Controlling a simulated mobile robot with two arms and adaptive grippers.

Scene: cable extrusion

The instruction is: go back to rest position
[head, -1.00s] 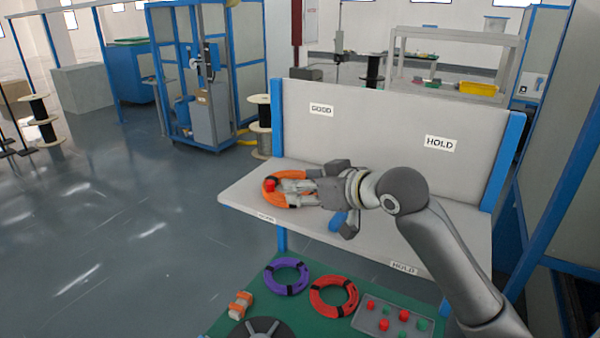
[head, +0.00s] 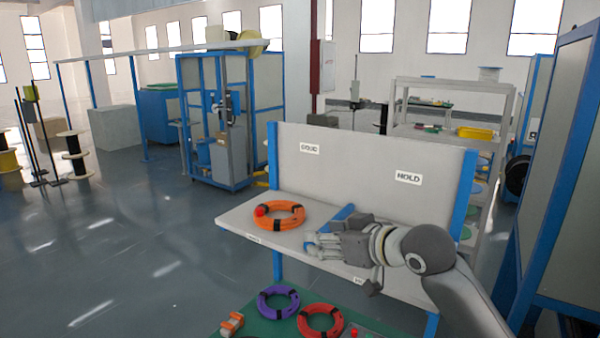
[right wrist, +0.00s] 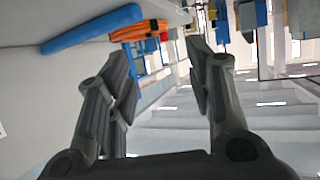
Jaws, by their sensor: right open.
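My right gripper (head: 318,243) is in front of the workbench shelf, its fingers pointing left, apart from the orange cable coil. In the right wrist view its two fingers (right wrist: 165,85) are spread with nothing between them. The orange coil (head: 290,221) with black bands and a red piece on its left side lies on the shelf (head: 237,222) on the GOOD side. The coil also shows beyond the fingers in the right wrist view (right wrist: 138,30). My left gripper is not in view.
A blue bar (head: 340,214) lies on the shelf behind my right gripper. A purple coil (head: 266,303), a red coil (head: 303,322) and an orange-white piece (head: 231,324) lie on the green surface (head: 253,323) below.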

